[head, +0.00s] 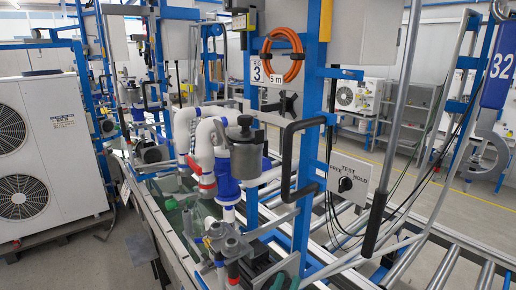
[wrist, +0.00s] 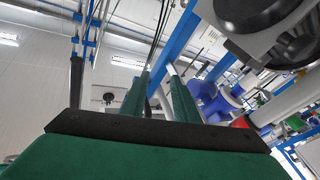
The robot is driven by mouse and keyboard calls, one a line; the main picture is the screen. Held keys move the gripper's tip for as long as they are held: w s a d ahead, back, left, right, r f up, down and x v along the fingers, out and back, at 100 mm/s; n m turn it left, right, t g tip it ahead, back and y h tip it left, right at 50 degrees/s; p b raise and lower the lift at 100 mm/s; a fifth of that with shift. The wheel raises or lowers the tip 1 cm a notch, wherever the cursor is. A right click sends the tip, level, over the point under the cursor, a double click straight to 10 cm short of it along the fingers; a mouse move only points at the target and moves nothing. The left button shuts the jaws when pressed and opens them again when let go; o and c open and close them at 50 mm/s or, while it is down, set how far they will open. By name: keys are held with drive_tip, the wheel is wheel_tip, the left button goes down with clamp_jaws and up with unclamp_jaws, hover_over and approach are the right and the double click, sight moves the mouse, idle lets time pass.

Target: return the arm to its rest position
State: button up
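My gripper (wrist: 160,78) shows in the wrist view as two dark green fingers rising from a black plate across a green body. The fingers stand apart with a gap between them, and I see nothing held in the gap. In the head view I cannot pick out the gripper with certainty; a dark and green shape at the bottom middle may be part of it. The grey valve body (wrist: 260,20) and a blue flanged pipe part (wrist: 215,105) are to the right of the fingers in the wrist view.
White pipes with a blue flanged fitting (head: 228,178) stand mid-picture. A blue post (head: 309,110) carries an orange hose coil (head: 283,57). A switch box (head: 350,178) hangs right of it. Roller rails (head: 455,262) run lower right. A large fan unit (head: 45,155) stands left.

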drive_tip(key=s+a+f+n+g+y, duration=0.1)
drive_tip(key=s+a+f+n+y, duration=0.2)
drive_tip(key=s+f, duration=0.6)
drive_tip(key=s+a+f+n+g+y, duration=0.1)
drive_tip(key=s+a+f+y, duration=0.3)
drive_tip(key=s+f, duration=0.5)
drive_tip(key=s+m+g+y, duration=0.1)
drive_tip(key=s+m+y, duration=0.1)
drive_tip(key=s, duration=1.7)
drive_tip(key=shift+s+a+f+m, duration=0.2)
drive_tip(key=shift+s+f+m, duration=0.05)
drive_tip(key=shift+s+m, duration=0.15)
